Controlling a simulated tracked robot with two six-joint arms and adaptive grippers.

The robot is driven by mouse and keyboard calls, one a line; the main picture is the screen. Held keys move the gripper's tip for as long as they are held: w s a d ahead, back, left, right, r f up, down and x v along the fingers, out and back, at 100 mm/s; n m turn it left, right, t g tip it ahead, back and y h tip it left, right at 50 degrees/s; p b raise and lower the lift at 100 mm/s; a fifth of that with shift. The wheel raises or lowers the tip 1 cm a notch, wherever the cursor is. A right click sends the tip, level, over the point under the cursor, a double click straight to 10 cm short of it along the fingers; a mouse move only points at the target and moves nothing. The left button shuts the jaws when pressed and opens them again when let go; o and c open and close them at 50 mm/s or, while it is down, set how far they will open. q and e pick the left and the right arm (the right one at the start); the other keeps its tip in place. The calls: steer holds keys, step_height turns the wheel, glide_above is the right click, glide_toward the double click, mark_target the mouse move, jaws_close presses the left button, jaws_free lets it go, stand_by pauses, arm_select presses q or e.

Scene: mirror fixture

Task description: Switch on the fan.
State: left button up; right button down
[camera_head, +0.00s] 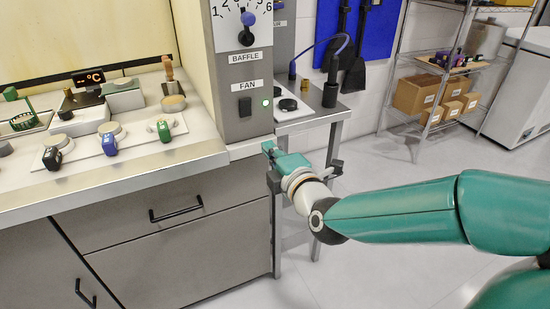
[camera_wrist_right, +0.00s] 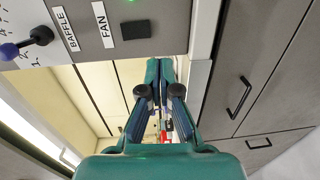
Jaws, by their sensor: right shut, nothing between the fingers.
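The fan switch (camera_head: 245,107) is a small black rocker on the grey panel (camera_head: 228,60), under a white FAN label (camera_head: 248,86). A green light (camera_head: 266,103) glows to its right. My right gripper (camera_head: 268,148) is below and slightly right of the switch, near the counter's end, apart from the switch. In the right wrist view the switch (camera_wrist_right: 136,29) and FAN label (camera_wrist_right: 102,25) lie above and left of my shut, empty right fingertips (camera_wrist_right: 165,64). My left gripper is in neither view.
A BAFFLE lever (camera_head: 246,38) with a numbered scale is above the switch. The counter (camera_head: 200,152) at left holds several small instruments. A small side table (camera_head: 315,112) stands right of the panel. Shelves with boxes (camera_head: 420,95) stand farther back. The floor at right is clear.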

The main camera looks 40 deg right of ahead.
steer(key=shift+f+v, duration=0.2)
steer(key=shift+v, duration=0.75)
steer(key=a+f+g+y, duration=0.2)
steer(key=a+f+g, duration=0.15)
steer(key=f, duration=0.75)
steer(key=a+f+g+y, duration=0.15)
steer(key=a+f, duration=0.25)
steer(key=f, duration=0.7)
steer(key=a+f+g+y, duration=0.2)
steer(key=a+f+g, duration=0.15)
steer(key=f, duration=0.75)
steer(key=s+a+f+m+g+y, duration=0.2)
steer(key=s+a+f+m+g, duration=0.65)
steer(key=s+f, duration=0.6)
step_height(320, 180, up, 15)
steer(key=s+a+m+p, duration=0.1)
steer(key=s+m+p, duration=0.1)
steer(key=m+p, duration=0.7)
steer(key=p, duration=0.5)
steer(key=shift+r+t, duration=0.25)
steer(key=shift+t, duration=0.15)
